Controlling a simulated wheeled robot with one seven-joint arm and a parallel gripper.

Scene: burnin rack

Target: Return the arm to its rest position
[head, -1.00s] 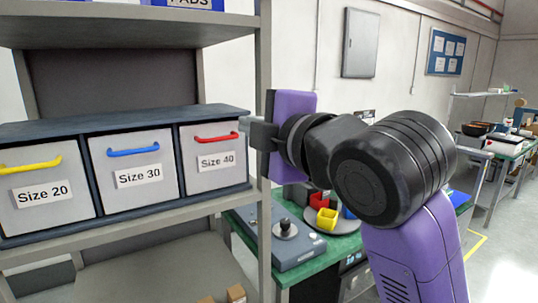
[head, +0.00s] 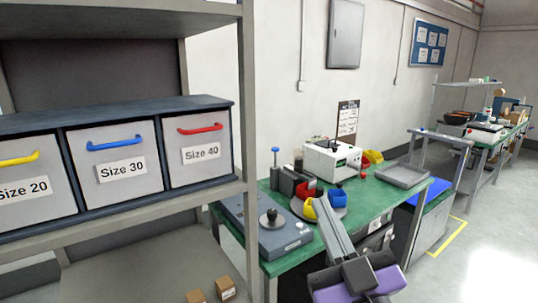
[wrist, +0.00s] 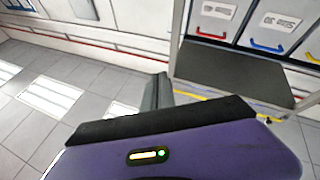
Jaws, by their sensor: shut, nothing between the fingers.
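My gripper (head: 325,207) is at the bottom centre of the head view, its purple housing at the lower edge and its grey fingers pointing up in the picture. The fingers are shut with nothing held. They appear in front of the green workbench (head: 283,262), to the right of the shelf rack; I cannot tell their height above the bench. The wrist view shows the grey fingers (wrist: 158,92) beyond the purple housing, with open floor beyond. Most of my arm is out of the head view.
The shelf rack (head: 245,130) holds drawers labelled Size 20, Size 30 and Size 40 (head: 197,152), all closed. The bench carries a grey device (head: 275,235), coloured bins, a white machine (head: 330,160) and a grey tray (head: 403,175). Clear floor (head: 480,260) lies at right.

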